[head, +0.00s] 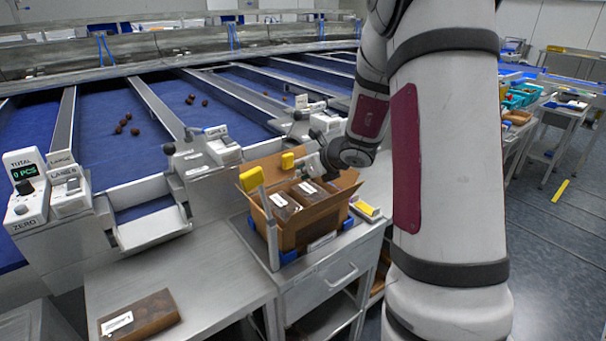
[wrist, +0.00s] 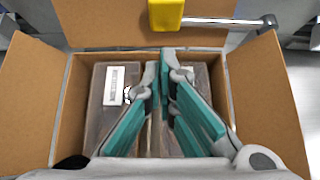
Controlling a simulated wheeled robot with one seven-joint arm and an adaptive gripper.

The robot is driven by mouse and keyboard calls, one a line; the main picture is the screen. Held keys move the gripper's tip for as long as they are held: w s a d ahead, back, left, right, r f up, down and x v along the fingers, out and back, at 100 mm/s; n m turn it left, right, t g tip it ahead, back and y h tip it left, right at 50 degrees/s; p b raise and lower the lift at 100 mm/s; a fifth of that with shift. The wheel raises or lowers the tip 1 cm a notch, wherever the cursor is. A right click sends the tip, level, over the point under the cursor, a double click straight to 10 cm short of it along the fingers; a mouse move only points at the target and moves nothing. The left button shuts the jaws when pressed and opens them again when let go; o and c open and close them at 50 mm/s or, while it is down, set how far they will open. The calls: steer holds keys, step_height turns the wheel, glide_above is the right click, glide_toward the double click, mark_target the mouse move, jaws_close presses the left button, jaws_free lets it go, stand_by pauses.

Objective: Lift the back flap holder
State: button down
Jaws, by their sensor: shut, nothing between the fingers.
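The back flap holder is a yellow block (head: 287,161) on a metal bar at the back of an open cardboard box (head: 287,240). In the head view my gripper is mostly hidden at the box's back right.
Two brown packs (wrist: 108,90) lie in the box. The side flaps stand open. A brown pack (head: 139,314) lies on the front left bench; bare bench surrounds it.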

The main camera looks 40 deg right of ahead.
mark_target(287, 178)
steer(key=b+x, duration=0.2)
steer(key=x, duration=0.4)
steer(key=shift+w+f, duration=0.2)
steer(key=shift+w, duration=0.05)
steer(key=shift+r, duration=0.15)
